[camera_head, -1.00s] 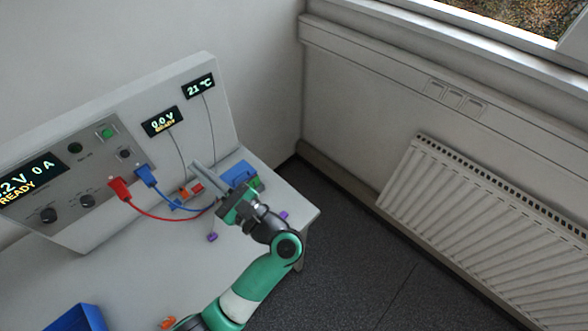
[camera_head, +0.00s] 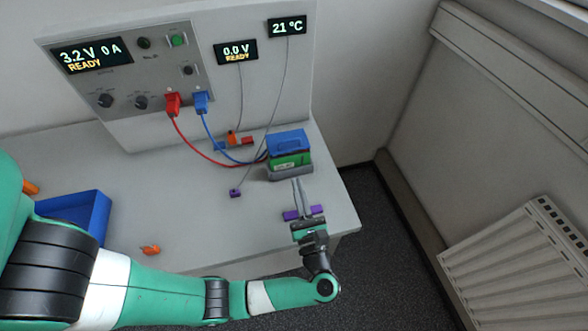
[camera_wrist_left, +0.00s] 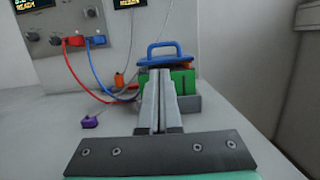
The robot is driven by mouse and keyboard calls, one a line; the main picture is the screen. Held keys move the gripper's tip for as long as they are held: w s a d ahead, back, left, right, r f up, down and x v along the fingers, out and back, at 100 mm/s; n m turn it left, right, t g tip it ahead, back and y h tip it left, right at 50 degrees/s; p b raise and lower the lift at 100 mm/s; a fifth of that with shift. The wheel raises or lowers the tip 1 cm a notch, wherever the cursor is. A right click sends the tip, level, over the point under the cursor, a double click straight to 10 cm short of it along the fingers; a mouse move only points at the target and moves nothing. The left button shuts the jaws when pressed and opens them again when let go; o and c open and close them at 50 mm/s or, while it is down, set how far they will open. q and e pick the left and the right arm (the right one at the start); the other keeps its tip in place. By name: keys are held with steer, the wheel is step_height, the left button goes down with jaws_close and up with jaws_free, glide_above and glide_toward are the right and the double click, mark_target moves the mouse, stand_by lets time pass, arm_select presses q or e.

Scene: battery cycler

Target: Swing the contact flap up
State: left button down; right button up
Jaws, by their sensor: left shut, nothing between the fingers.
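The contact flap is a blue frame on top of a green block with a grey base. In the head view the flap (camera_head: 288,139) is at the table's back right, above the green block (camera_head: 291,160). In the left wrist view the flap (camera_wrist_left: 165,47) shows as a blue loop above the block, with an orange part under it; its exact angle is hard to tell. My left gripper (camera_head: 298,182) is shut and empty, in front of the block, fingers pointing at it. In the left wrist view its fingers (camera_wrist_left: 160,74) cover the middle of the block. My right gripper is out of view.
Red (camera_head: 173,103) and blue (camera_head: 201,101) plugs lead cables from the panel towards the block. A purple piece (camera_head: 235,193) and an orange piece (camera_head: 150,250) lie on the table. A blue bin (camera_head: 97,222) stands left. The table's right edge (camera_head: 345,195) is close.

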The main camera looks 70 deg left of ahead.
arm_select(q)
steer(key=p+x, duration=0.1)
steer(key=x, duration=0.8)
steer(key=shift+a, duration=0.25)
steer(key=shift+r, duration=0.15)
